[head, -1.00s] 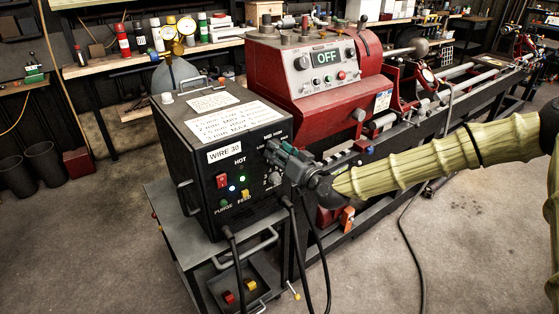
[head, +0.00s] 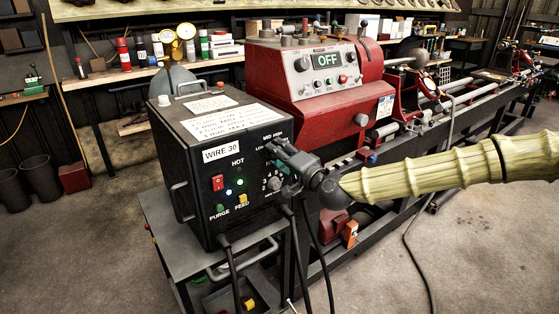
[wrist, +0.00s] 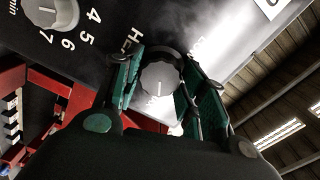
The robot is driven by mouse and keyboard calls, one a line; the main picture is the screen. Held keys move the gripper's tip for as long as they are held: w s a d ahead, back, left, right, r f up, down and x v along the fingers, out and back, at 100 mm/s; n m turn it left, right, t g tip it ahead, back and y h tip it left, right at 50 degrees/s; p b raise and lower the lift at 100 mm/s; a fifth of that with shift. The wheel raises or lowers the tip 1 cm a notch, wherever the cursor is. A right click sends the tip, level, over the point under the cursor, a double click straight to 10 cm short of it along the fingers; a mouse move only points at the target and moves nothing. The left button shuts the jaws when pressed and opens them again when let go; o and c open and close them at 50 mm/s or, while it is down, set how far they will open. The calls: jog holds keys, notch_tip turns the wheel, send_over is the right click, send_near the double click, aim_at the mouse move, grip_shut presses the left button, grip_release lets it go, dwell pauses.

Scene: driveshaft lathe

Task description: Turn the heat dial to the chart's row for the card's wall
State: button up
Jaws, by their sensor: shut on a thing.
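The heat dial (wrist: 160,80) is a grey ribbed knob with a pale mark, on the black front panel of the welder box (head: 197,160). My gripper (wrist: 163,82) has its green-padded fingers on both sides of the dial, shut on it. In the head view my gripper (head: 277,148) covers the dial, beneath the words MID and HIGH. A white chart sheet (head: 232,121) with lines of text lies on the box top, too small to read surely. A small white paper (head: 211,103) lies behind it. I cannot tell surely which paper is the card.
A second numbered dial (wrist: 50,8) is close by on the panel. A red switch (head: 218,183) and small buttons are left of my gripper. The red lathe (head: 320,100) stands behind, with a white label (head: 385,105). Cables (head: 305,240) hang below the panel.

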jog(key=shift+w+d+m+b, duration=0.1)
jog(key=shift+m+b, duration=0.25)
jog(key=shift+m, duration=0.65)
jog(key=o, duration=1)
jog(key=v, duration=1.2)
